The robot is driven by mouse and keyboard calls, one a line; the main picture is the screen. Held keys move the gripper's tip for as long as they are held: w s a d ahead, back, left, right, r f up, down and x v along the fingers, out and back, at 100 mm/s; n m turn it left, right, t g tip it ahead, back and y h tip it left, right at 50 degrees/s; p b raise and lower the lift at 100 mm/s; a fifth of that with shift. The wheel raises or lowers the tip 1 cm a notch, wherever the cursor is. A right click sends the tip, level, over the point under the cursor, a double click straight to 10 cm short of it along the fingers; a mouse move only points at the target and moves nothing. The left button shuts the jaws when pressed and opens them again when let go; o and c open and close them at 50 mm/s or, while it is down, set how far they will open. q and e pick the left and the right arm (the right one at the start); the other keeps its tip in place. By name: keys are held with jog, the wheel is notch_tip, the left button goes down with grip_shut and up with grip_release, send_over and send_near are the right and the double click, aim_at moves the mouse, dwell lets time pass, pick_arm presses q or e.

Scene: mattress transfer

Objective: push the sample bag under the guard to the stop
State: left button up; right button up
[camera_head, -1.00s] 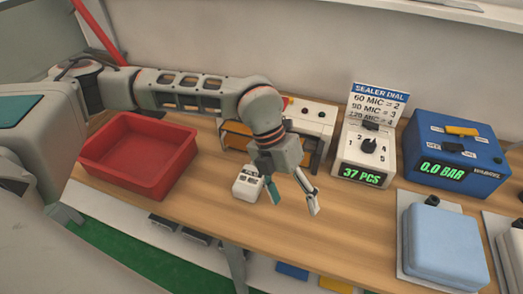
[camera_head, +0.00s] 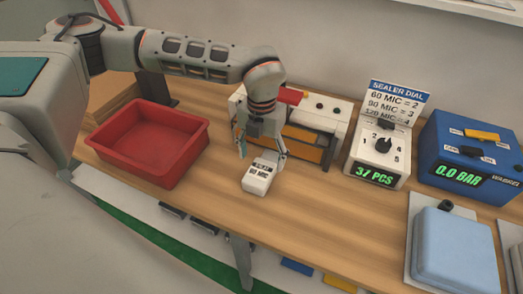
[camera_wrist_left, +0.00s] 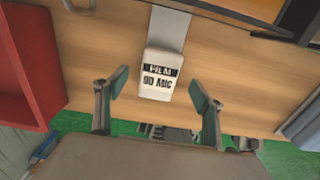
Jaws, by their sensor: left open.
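The sample bag appears to be the small white piece (camera_head: 258,178) on the wood table, in front of the sealer (camera_head: 318,112). In the left wrist view its label (camera_wrist_left: 161,72) reads "FILM 90 MIC", and a flat grey strip (camera_wrist_left: 168,28) runs from it toward the sealer. The guard appears to be the orange panel (camera_head: 305,145) on the sealer's front; the stop cannot be made out. My left gripper (camera_head: 262,153) is open just above the bag. In the left wrist view its fingertips (camera_wrist_left: 159,89) are apart, one toward each side of the bag, not visibly gripping it. My right gripper is not in view.
A red bin (camera_head: 150,142) stands to the left. A dial box (camera_head: 378,160) reading "37 PCS" and a blue box (camera_head: 470,155) reading "0.0 BAR" stand to the right. A light blue pad (camera_head: 453,255) lies at front right. Table between bag and pad is clear.

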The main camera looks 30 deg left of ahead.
aim_at(262, 168)
pick_arm(q)
jog(key=shift+f, duration=2.95)
jog(key=c, duration=1.3)
